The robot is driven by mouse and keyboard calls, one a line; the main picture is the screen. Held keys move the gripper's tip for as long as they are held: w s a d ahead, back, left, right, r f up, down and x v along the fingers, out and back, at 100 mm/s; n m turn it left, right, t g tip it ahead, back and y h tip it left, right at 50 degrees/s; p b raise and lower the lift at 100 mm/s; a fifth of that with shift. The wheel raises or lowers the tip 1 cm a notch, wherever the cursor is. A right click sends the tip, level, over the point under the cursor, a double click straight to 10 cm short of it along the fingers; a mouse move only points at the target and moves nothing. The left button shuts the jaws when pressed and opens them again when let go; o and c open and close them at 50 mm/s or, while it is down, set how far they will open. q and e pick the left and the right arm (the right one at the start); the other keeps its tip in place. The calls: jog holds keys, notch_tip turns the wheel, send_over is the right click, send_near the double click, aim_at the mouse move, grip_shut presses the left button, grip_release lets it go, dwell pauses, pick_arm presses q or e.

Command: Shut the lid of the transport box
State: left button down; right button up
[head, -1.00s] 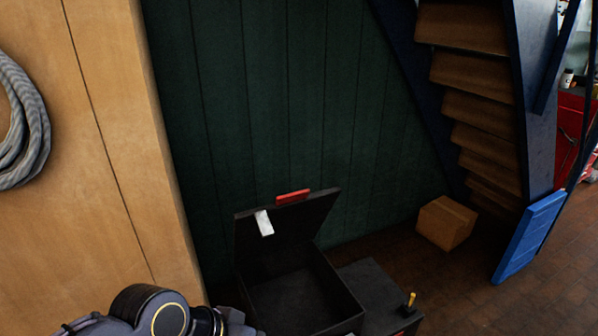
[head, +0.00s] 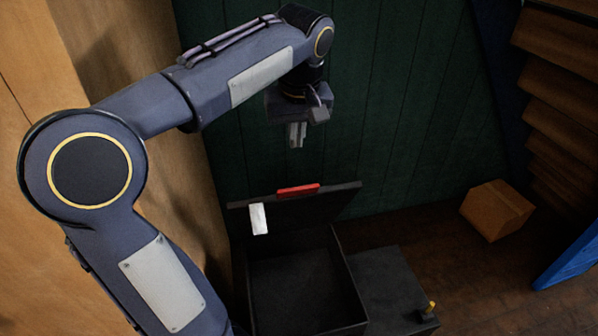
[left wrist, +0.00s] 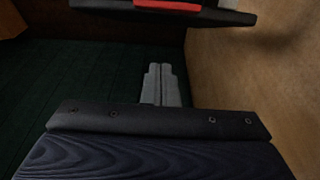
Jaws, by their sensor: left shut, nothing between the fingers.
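The black transport box (head: 355,277) stands on the floor with its lid (head: 335,206) raised and leaning back. The lid has a red handle or latch piece (head: 298,190) on its upper edge and a white tag (head: 259,219) hanging from it. My left gripper (head: 296,146) is shut and empty, pointing down above the lid's top edge, apart from it. In the left wrist view, the shut fingers (left wrist: 160,70) are in the middle and the lid's edge with the red piece (left wrist: 167,5) is at the top. My right gripper is not in view.
A dark box or plinth (head: 392,280) with a small yellow-topped item (head: 429,308) is right of the transport box. A cardboard box (head: 496,210) lies farther right by the stairs (head: 560,110). A green plank wall (head: 405,110) stands behind, and a wooden panel (head: 190,190) is on the left.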

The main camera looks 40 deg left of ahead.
pick_arm(q)
jog(key=f, duration=0.2)
jog(key=s+d+f, duration=0.1)
jog(key=f, duration=0.4)
jog(key=shift+s+d+f+p, duration=0.2)
jog(key=shift+s+d+p, duration=0.05)
jog(key=shift+d+p, duration=0.1)
jog(key=shift+f, duration=0.15)
jog(key=shift+d, duration=0.1)
